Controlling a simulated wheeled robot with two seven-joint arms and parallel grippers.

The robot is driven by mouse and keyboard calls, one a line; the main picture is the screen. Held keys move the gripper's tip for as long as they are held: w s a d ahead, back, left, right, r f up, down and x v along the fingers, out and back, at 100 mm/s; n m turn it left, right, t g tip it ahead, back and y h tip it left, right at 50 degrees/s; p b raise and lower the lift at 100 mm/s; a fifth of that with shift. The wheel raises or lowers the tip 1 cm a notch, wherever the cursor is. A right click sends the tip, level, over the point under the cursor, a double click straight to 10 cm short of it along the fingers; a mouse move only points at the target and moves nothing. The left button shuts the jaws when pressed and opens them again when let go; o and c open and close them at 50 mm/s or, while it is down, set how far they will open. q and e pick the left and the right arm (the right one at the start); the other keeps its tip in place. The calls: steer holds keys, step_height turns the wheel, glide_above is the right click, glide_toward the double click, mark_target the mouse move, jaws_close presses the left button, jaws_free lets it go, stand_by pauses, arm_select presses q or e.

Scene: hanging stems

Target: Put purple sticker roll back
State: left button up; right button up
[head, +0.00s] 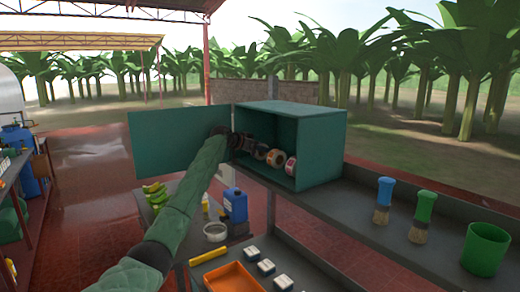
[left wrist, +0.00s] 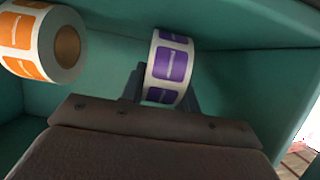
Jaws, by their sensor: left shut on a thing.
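The purple sticker roll (left wrist: 170,68), white with purple labels, stands upright between the fingers of my left gripper (left wrist: 163,88) in the left wrist view. The gripper is shut on it inside the green box (head: 318,150). In the head view my left gripper (head: 243,143) reaches into the left part of the box, and I cannot make out the purple roll there. An orange sticker roll (left wrist: 38,42) is to the left of the purple one in the wrist view, apart from it. My right gripper is not in view.
The box's door (head: 172,150) stands open to the left. More sticker rolls sit in the box, including a reddish one (head: 290,166). On the shelf to the right are a blue brush (head: 384,198), a green brush (head: 422,212) and a green cup (head: 485,248). An orange tray (head: 232,278) lies below.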

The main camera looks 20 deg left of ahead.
arm_select(q)
steer(key=shift+f, duration=0.15)
steer(key=o, duration=1.1)
